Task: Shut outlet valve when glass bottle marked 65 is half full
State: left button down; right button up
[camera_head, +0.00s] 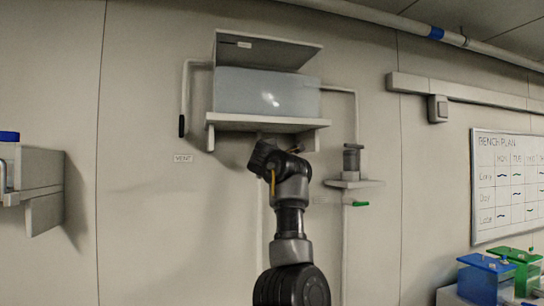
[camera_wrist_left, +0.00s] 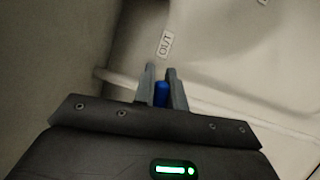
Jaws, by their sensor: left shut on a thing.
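My left gripper (camera_head: 270,158) is raised in front of the wall, just below the shelf (camera_head: 225,120) that carries a pale, translucent tank (camera_head: 240,92). In the left wrist view, its two fingers (camera_wrist_left: 160,80) are shut on a blue valve handle (camera_wrist_left: 161,93). The handle sits by a pale pipe (camera_wrist_left: 225,98), below a label reading OUT (camera_wrist_left: 166,44). In the head view the handle is hidden behind my gripper. I cannot make out a glass bottle marked 65 in either view. My right gripper is not in view.
Right of the tank, a grey cylinder (camera_head: 352,160) stands on a small ledge (camera_head: 365,184) above a green handle (camera_head: 360,204). A VENT label (camera_head: 183,158) is on the wall at left. A left wall shelf (camera_head: 42,180) and blue and green boxes (camera_head: 484,280) stand at the sides.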

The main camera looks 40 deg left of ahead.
pick_arm(q)
jog(key=shift+f+m+g, duration=0.15)
jog(key=shift+m+g, duration=0.15)
jog(key=shift+m, duration=0.4)
jog(key=c, duration=1.4)
grip_release()
jog(key=shift+d, duration=0.1)
jog(key=shift+c, duration=0.2)
jog(key=b+v, duration=0.6)
jog(key=v, duration=0.4)
jog(key=shift+s+b, duration=0.35)
jog(key=shift+b, duration=0.05)
jog(key=shift+d, duration=0.1)
